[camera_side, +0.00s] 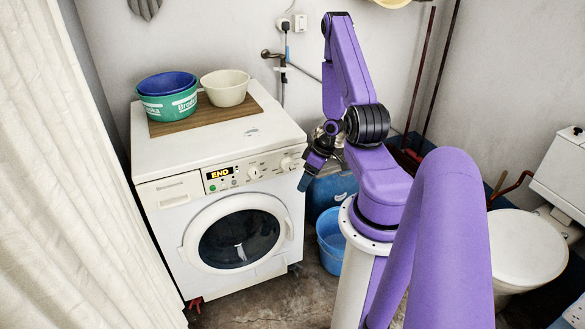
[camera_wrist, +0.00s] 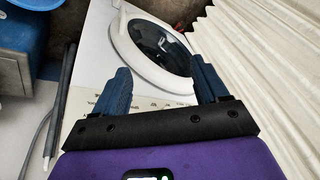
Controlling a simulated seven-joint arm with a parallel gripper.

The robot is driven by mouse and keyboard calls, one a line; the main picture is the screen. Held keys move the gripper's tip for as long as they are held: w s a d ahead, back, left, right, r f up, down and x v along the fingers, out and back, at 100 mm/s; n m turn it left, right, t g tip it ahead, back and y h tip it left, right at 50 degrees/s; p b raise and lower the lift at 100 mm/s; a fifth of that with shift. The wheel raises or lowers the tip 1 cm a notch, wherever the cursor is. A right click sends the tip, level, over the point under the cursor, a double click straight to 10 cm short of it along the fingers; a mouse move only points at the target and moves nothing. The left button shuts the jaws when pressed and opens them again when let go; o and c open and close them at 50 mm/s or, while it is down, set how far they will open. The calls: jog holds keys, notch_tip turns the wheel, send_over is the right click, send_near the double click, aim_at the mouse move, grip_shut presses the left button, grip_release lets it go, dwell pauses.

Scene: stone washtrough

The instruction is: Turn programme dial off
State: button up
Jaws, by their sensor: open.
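The white washing machine (camera_side: 170,215) has a front control panel with a lit display reading END (camera_side: 219,173). Two round pale dials sit right of the display: a left dial (camera_side: 254,172) and a right dial (camera_side: 286,163). I cannot tell which is the programme dial or read their settings. My gripper (camera_side: 303,186) is just right of the right dial, near the machine's front right edge, and holds nothing. In the wrist view my gripper (camera_wrist: 163,82) has its two blue fingers wide apart. The panel (camera_wrist: 145,103) lies partly hidden behind the gripper there; no dial shows clearly.
The round door (camera_side: 240,236) is shut. A green tub (camera_side: 168,105) with a blue bowl and a cream bowl (camera_side: 225,88) stand on a wooden board on top. A blue bucket (camera_side: 331,240) is on the floor at right. A white curtain (camera_side: 60,180) hangs at left.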

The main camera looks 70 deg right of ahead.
aim_at(289, 166)
jog(key=s+m+t+h, duration=0.6)
jog(key=m+t+h, duration=0.3)
jog(key=m, duration=0.5)
jog(key=shift+r+m, duration=0.4)
jog(key=shift+d, duration=0.1)
jog(key=shift+x, duration=8.6)
jog(key=shift+w+r, duration=0.15)
jog(key=shift+r, duration=0.05)
jog(key=c, duration=1.1)
